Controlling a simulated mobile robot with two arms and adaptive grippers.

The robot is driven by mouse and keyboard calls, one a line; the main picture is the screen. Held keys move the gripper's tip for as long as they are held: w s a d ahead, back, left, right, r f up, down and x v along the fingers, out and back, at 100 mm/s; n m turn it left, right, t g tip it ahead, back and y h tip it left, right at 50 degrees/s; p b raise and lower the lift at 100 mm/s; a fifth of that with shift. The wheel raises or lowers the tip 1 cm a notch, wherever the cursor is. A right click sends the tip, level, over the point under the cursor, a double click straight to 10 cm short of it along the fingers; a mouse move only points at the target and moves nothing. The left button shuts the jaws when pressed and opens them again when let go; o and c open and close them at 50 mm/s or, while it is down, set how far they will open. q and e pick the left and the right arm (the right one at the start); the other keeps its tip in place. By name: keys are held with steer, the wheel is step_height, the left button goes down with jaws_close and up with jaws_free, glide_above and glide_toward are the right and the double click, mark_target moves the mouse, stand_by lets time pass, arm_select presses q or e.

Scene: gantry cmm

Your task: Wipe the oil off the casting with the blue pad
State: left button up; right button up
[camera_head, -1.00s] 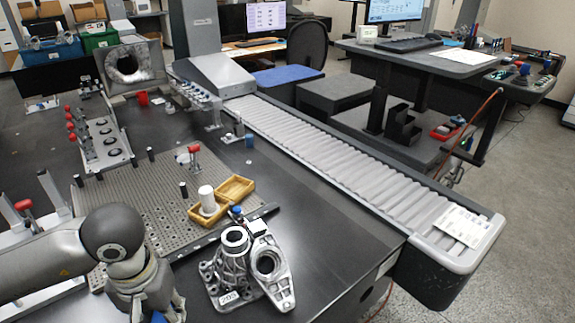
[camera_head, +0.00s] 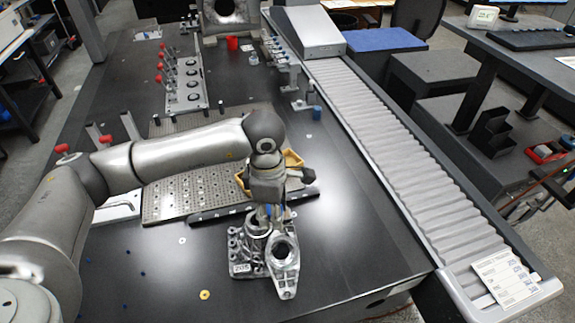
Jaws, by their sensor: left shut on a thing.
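The grey metal casting (camera_head: 285,268) stands on the dark table, with a round upright bore and a flat lobed flange on its right. A small label is on its lower left. My left gripper (camera_head: 268,222) points down over the casting's round bore and is shut on the blue pad (camera_head: 267,210), of which only a small blue bit shows between the fingers. The gripper covers part of the bore, and I cannot tell whether the pad touches the metal. I cannot make out any oil from here. My right gripper is not in view.
A perforated plate (camera_head: 175,201) and a wooden box (camera_head: 292,159), partly hidden by my arm, lie behind the casting. A roller conveyor (camera_head: 400,150) runs along the right. A yellow ring (camera_head: 205,295) lies at the front. The table right of the casting is clear.

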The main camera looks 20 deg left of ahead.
arm_select(q)
steer(key=w+d+r+n+p, duration=0.1)
steer(key=w+r+n+p, duration=0.15)
steer(key=n+p, duration=0.55)
steer(key=w+d+r+n+p, duration=0.1)
steer(key=w+r+n+p, duration=0.2)
steer(key=n, duration=1)
steer(key=shift+n, duration=0.3)
steer(key=f, duration=0.1)
steer(key=f+b, duration=0.1)
steer(key=f, duration=0.1)
steer(key=f+b, duration=0.1)
steer(key=f, duration=0.1)
steer(key=shift+w+a+f, duration=0.2)
steer(key=shift+w+f, duration=0.05)
steer(key=shift+w, duration=0.15)
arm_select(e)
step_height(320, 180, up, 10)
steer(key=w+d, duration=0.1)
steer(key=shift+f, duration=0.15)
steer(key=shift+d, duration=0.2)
